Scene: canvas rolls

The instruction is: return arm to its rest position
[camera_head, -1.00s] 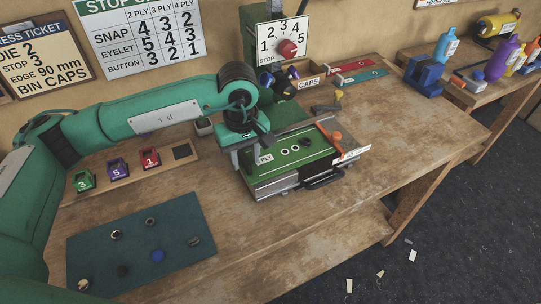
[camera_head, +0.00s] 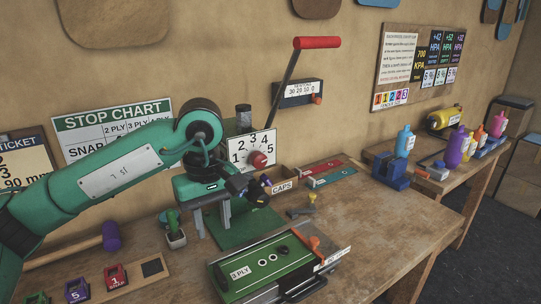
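My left arm (camera_head: 110,170), green with a dark wrist, comes in from the left. Its gripper (camera_head: 213,222) points down with its two grey fingers apart and nothing seen between them. It is above and behind the green 3 PLY sled (camera_head: 240,285), apart from it, in front of the press. The sled lies on the bench with several rings on top and an orange knob (camera_head: 314,243) at its right end. My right gripper is not in view.
The press has a red-handled lever (camera_head: 317,43) and a numbered dial (camera_head: 252,149). A CAPS bin (camera_head: 283,186) is to the right. The bench's right front is clear.

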